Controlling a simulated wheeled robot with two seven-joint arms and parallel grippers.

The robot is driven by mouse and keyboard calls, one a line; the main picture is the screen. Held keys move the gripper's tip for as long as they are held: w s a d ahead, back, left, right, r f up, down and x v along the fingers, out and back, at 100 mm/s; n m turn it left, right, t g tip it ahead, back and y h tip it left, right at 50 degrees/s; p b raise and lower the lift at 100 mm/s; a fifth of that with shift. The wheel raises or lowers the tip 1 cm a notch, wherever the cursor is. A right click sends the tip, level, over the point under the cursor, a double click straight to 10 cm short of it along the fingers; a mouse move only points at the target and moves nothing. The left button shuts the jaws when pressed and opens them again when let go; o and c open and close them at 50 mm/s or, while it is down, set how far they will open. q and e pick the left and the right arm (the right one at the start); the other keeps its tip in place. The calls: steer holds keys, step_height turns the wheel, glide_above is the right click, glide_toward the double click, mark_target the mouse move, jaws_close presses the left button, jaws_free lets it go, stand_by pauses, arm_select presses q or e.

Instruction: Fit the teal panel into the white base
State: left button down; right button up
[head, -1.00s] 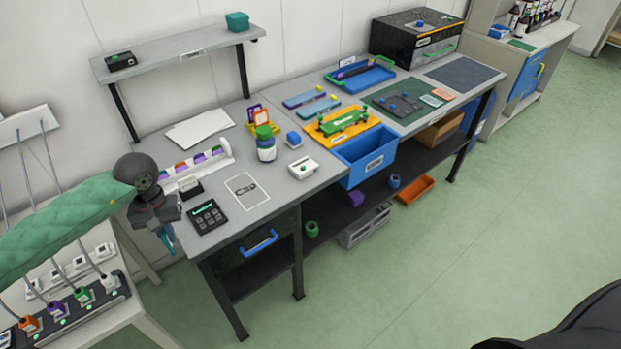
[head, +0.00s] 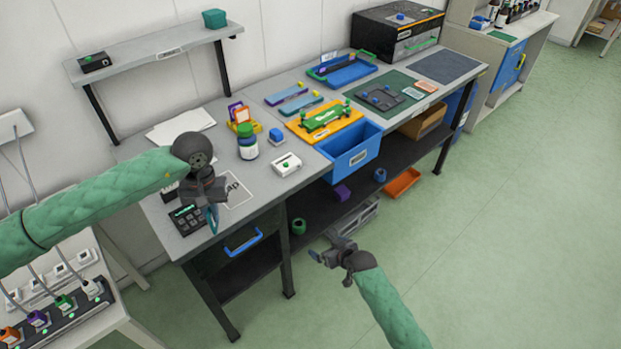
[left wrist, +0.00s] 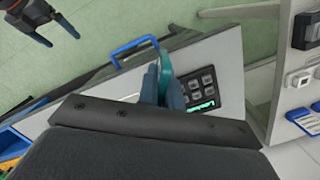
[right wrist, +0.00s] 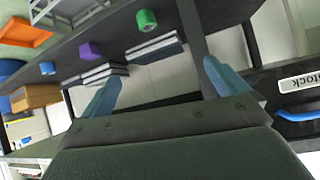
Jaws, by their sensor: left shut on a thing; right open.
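My left gripper (head: 212,214) is shut on the teal panel (left wrist: 165,72), a thin piece seen edge-on between the fingers in the left wrist view. It is held over the front left of the grey workbench, near the black keypad (head: 188,217); most of the panel is hidden by the fingers.
A green-capped bottle (head: 247,145) and a blue cube (head: 276,135) stand behind the white block. A blue bin (head: 352,152) is at the bench front. A lower shelf holds a green ring (head: 299,226) and a purple block (head: 342,192).

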arm_select(q)
steer(key=shift+f, duration=0.2)
arm_select(e)
steer(key=w+a+r+n+t+y, duration=0.1)
steer(key=w+a+r, duration=0.15)
steer(key=r, duration=0.45)
steer(key=w+a+r+t+y, duration=0.1)
steer(key=w+r, duration=0.3)
steer(key=r, duration=0.3)
arm_select(q)
steer(key=shift+r, duration=0.2)
arm_select(e)
steer(key=n+t+y, duration=0.1)
steer(key=n+y, duration=0.1)
glide_toward(286, 162)
steer(key=f, duration=0.1)
arm_select(q)
step_height(286, 162, up, 3)
steer(key=p, duration=0.3)
arm_select(e)
steer(key=x, duration=1.1)
steer(key=shift+w+d+f, duration=0.1)
steer(key=shift+w+d, duration=0.05)
steer(key=shift+d, duration=0.2)
steer(key=shift+c, duration=0.2)
steer(key=c, duration=1.1)
steer(key=shift+o, duration=0.2)
